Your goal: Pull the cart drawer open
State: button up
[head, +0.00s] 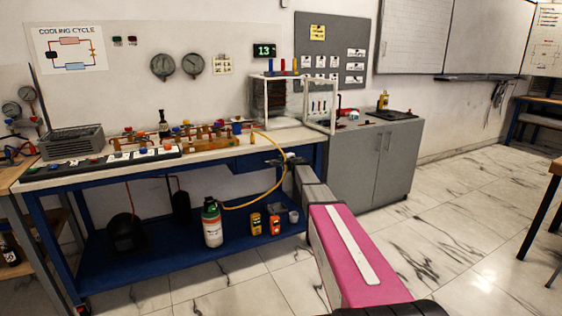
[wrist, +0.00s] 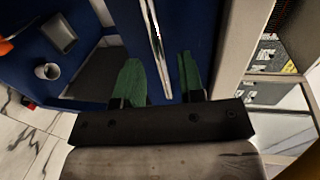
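The blue cart (head: 140,172) stands along the wall with a pale worktop. Its blue drawer (head: 256,161) sits under the right part of the worktop and looks closed. My gripper (head: 288,160) is at the drawer's right end in the head view, and my arm hides part of the front there. In the wrist view, my gripper (wrist: 158,82) has its two green fingers apart. A thin silver handle bar (wrist: 157,40) on the blue drawer front runs into the gap between them. I see space beside the bar; contact with the fingers cannot be told.
A yellow hose (head: 268,195) hangs in front of the cart near my gripper. A gas bottle (head: 212,223) and small instruments (head: 274,224) stand on the lower shelf. A grey cabinet (head: 372,160) stands close on the right. The marble floor (head: 460,230) is clear at right.

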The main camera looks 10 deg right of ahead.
jog(key=shift+x, duration=1.55)
jog(key=shift+a, duration=0.1)
grip_shut()
jog(key=f+v, duration=0.2)
jog(key=v, duration=1.2)
jog(key=s+f+v, duration=0.1)
jog(key=f+v, duration=0.2)
jog(key=v, duration=1.1)
jog(key=shift+d+f, duration=0.25)
jog(key=shift+d, duration=0.1)
jog(key=shift+s, duration=0.1)
grip_release()
jog(key=shift+s, duration=0.15)
